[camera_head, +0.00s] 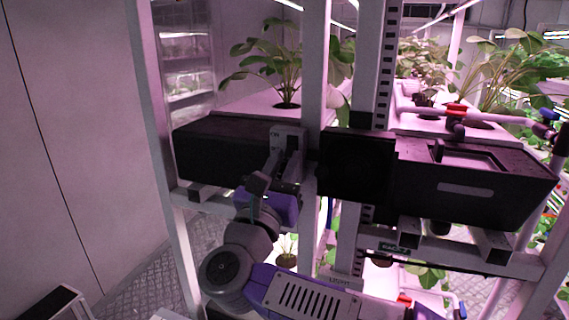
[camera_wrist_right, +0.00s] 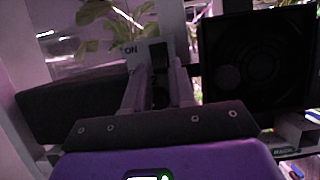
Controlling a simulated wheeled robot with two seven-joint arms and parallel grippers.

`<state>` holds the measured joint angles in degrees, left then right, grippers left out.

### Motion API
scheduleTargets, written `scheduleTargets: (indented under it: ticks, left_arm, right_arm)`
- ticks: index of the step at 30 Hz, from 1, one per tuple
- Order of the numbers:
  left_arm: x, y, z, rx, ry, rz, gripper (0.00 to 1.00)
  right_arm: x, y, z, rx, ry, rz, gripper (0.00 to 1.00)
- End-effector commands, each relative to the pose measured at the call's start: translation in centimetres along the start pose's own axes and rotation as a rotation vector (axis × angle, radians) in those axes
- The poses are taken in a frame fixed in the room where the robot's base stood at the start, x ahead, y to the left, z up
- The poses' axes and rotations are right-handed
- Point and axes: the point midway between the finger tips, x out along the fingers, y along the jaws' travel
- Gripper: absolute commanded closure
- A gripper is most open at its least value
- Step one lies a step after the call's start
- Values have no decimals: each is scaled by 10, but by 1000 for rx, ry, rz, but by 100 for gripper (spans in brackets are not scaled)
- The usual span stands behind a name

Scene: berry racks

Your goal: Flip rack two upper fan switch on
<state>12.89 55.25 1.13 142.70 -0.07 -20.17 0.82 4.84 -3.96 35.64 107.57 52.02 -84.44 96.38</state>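The fan switch panel (camera_head: 289,137) is a small pale plate on the rack post, left of the black square fan (camera_head: 357,168). In the right wrist view, the plate (camera_wrist_right: 131,60) carries an "ON" label at its top left, and its dark rocker (camera_wrist_right: 158,55) shows beyond the fingertips. The fan (camera_wrist_right: 262,65) stands to the right. My right gripper (camera_head: 284,165) is right at the panel. In the wrist view its two fingers (camera_wrist_right: 160,80) are apart with nothing held, and they hide the panel's lower part. I cannot tell whether they touch it. My left gripper is not in view.
Black planting troughs (camera_head: 222,150) and (camera_head: 470,185) flank the panel and fan, with leafy plants (camera_head: 275,70) above. A white rack post (camera_head: 314,80) rises beside the panel. A red valve (camera_head: 455,110) sits on a pipe at right. A plain wall (camera_head: 75,130) stands at left.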

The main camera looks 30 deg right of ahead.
Motion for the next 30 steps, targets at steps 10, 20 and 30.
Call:
scheduleTargets:
  ticks: [10, 20, 30]
  left_arm:
    - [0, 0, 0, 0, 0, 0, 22]
    - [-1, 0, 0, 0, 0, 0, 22]
    - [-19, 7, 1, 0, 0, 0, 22]
  right_arm:
    - [0, 0, 1, 1, 2, 0, 100]
    - [0, 0, 7, 5, 101, 1, 100]
    - [4, 1, 25, 5, 387, 3, 100]
